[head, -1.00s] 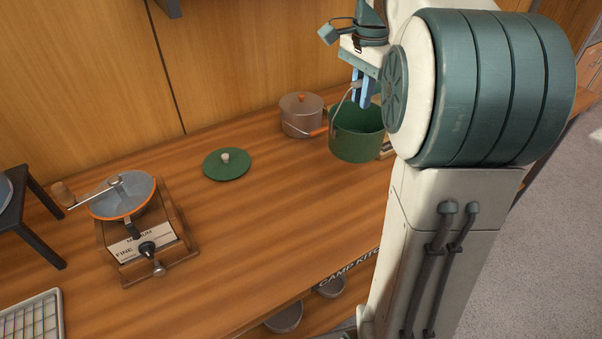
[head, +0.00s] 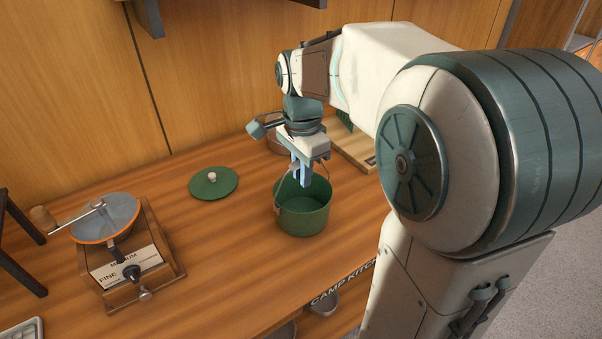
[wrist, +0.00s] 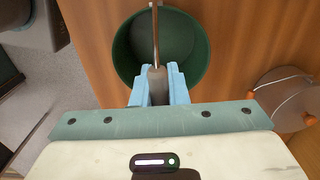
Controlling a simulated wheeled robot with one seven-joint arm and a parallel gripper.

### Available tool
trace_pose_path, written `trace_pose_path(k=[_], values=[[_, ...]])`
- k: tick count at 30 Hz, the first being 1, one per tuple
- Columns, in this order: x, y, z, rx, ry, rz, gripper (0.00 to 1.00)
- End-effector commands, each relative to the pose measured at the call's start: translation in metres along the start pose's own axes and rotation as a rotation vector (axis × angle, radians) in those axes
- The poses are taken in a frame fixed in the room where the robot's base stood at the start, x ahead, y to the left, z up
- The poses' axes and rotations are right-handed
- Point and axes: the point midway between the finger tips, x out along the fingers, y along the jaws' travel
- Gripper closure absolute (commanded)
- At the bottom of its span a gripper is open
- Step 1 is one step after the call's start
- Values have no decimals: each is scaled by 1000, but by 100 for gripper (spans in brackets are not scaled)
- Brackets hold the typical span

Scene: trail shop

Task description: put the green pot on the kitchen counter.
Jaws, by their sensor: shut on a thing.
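The green pot (head: 303,216) is an open, empty pot with a wire bail handle. In the head view it is over the wooden counter (head: 215,255), right of the green lid; I cannot tell whether its base touches the wood. My gripper (head: 304,182) points down above the pot and is shut on the handle's grip. In the wrist view the blue fingers (wrist: 158,88) close on the grey grip, with the green pot (wrist: 188,40) upright below them.
A green lid (head: 225,184) lies left of the pot. A coffee grinder (head: 127,262) stands further left. A wooden board (head: 352,150) lies behind. Counter between grinder and pot is clear.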

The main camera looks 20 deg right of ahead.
Motion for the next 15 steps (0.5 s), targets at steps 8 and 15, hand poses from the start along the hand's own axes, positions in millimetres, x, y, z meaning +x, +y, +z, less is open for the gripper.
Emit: trace_pose_path(k=[8,15], values=[[7,0,0,-1,0,-1,100],[10,0,0,0,0,-1,70]])
